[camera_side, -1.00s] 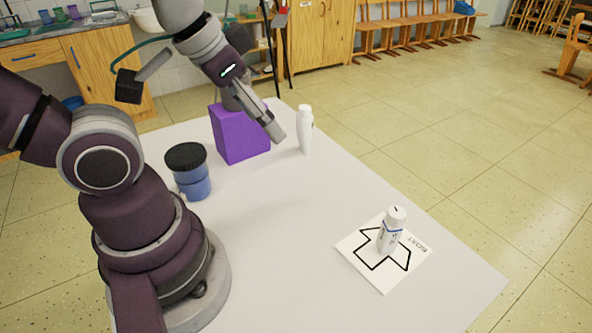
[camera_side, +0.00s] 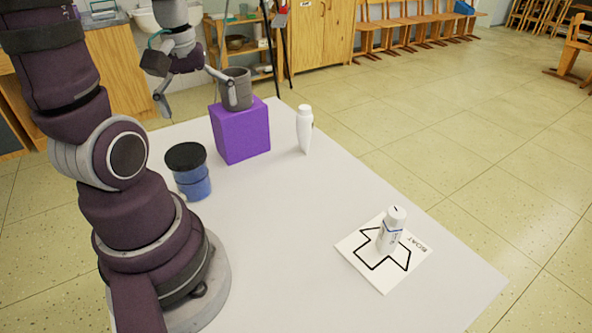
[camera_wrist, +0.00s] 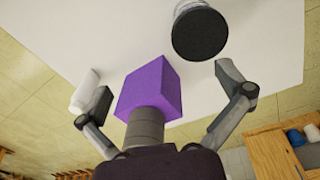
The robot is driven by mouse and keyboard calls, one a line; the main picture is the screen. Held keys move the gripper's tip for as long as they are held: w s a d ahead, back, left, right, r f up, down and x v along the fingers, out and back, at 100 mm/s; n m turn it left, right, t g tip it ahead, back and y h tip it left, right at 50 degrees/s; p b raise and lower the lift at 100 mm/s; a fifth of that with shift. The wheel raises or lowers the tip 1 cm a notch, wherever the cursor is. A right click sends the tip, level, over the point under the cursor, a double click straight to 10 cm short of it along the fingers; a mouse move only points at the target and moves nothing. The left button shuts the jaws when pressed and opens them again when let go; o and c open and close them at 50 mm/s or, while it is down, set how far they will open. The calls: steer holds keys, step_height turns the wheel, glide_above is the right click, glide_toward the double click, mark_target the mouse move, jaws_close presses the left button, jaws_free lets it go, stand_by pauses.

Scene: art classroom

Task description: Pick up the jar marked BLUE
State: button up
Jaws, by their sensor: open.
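A jar (camera_side: 192,183) with a black lid and blue contents stands upright on the table at the left, near my base. I cannot read any lettering on it. In the wrist view the jar (camera_wrist: 181,6) shows at the top, mostly hidden under its black lid (camera_wrist: 199,34). My gripper (camera_side: 196,100) is open and empty, its fingers spread wide, above the table's far left end and well apart from the jar. In the wrist view my gripper (camera_wrist: 167,84) has the purple block between its fingers in the picture, with the jar beyond them.
A grey cup (camera_side: 238,88) stands on a purple block (camera_side: 241,135); one finger overlaps the cup in the side view. A white bottle (camera_side: 304,130) stands beside the block. Another white bottle (camera_side: 390,232) stands on a marked paper (camera_side: 374,280). The table's middle is clear.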

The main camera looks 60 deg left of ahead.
mark_target(185, 153)
steer(key=s+a+f+n, duration=0.1)
steer(key=s+a+f+n+g, duration=0.1)
steer(key=s+a+n, duration=0.1)
steer(key=shift+s+h, duration=0.2)
steer(key=shift+h, duration=0.1)
steer(key=shift+n, duration=0.3)
steer(key=f, duration=1)
steer(key=shift+s+d, duration=0.15)
steer(key=shift+s, duration=0.15)
steer(key=c, duration=1.2)
